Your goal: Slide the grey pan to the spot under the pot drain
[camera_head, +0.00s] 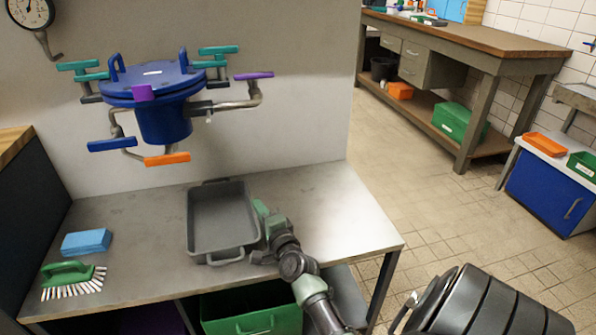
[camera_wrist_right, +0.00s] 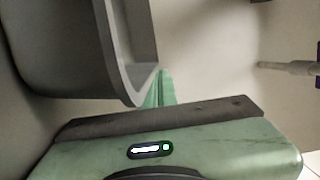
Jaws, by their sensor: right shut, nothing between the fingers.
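The grey pan (camera_head: 222,217) is a rectangular tray with end handles, flat on the workbench, below and right of the blue pot (camera_head: 163,122) in the picture. The pot is fixed to the wall with several coloured valve handles; I cannot clearly make out its drain opening. My right gripper (camera_head: 262,210) is shut and empty, beside the pan's right wall. In the right wrist view the pan's wall and rim (camera_wrist_right: 130,60) are close to my shut fingers (camera_wrist_right: 160,88). I cannot tell whether they touch. My left gripper is not in view.
A blue sponge (camera_head: 87,242) and a green brush (camera_head: 72,278) lie at the left of the workbench (camera_head: 140,265). Bare bench lies between them and the pan, and right of my gripper. A green crate (camera_head: 250,312) stands below.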

